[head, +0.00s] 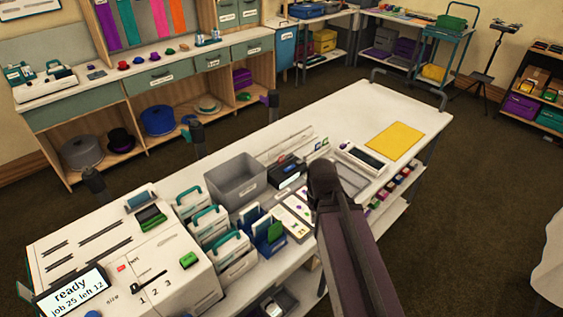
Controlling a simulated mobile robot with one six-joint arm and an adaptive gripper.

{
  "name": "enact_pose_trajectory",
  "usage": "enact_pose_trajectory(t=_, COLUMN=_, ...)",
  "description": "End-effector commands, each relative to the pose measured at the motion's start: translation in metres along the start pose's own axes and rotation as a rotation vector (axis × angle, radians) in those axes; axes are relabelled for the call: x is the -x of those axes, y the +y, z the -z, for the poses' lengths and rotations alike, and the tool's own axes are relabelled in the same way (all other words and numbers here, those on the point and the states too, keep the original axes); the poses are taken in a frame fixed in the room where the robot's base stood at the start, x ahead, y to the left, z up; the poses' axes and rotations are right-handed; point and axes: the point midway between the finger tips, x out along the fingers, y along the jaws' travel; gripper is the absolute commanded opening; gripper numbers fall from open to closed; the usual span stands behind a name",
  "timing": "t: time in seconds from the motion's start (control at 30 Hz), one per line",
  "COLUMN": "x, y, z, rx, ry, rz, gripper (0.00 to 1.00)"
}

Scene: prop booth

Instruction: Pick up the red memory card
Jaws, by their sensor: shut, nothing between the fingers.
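I cannot make out a red memory card for certain. A white board with small coloured pieces (295,222) lies on the white table (345,112), and my arm covers its right side. The pieces are too small to identify. A small red mark (122,268) shows on the white machine at the front left, and I cannot tell what it is. My dark arm rises from the bottom edge and ends over the middle of the table. My gripper's fingers do not show.
A grey bin (236,180), white caddies with teal handles (232,250) and a blue holder (268,236) crowd the table's middle. A machine with a lit screen (75,291) stands front left.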

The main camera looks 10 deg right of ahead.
Motion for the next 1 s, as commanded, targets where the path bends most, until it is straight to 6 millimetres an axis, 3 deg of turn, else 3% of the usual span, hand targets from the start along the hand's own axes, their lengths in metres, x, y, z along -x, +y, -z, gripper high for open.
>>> enact_pose_trajectory(t=0.23, x=0.0, y=0.0, z=0.0, rx=0.0, ry=0.0, rz=0.0, gripper=0.0)
enact_pose_trajectory(t=0.5, x=0.008, y=-0.002, z=0.015, rx=0.024, ry=0.0, rz=0.0, gripper=0.8)
enact_pose_trajectory(t=0.53, x=0.01, y=-0.003, z=0.019, rx=0.032, ry=0.0, rz=0.0, gripper=0.86)
enact_pose_trajectory(t=0.67, x=0.023, y=-0.006, z=0.047, rx=0.083, ry=0.0, rz=0.0, gripper=0.86)
enact_pose_trajectory(t=1.0, x=0.07, y=-0.027, z=0.15, rx=0.293, ry=0.0, rz=0.0, gripper=0.86)
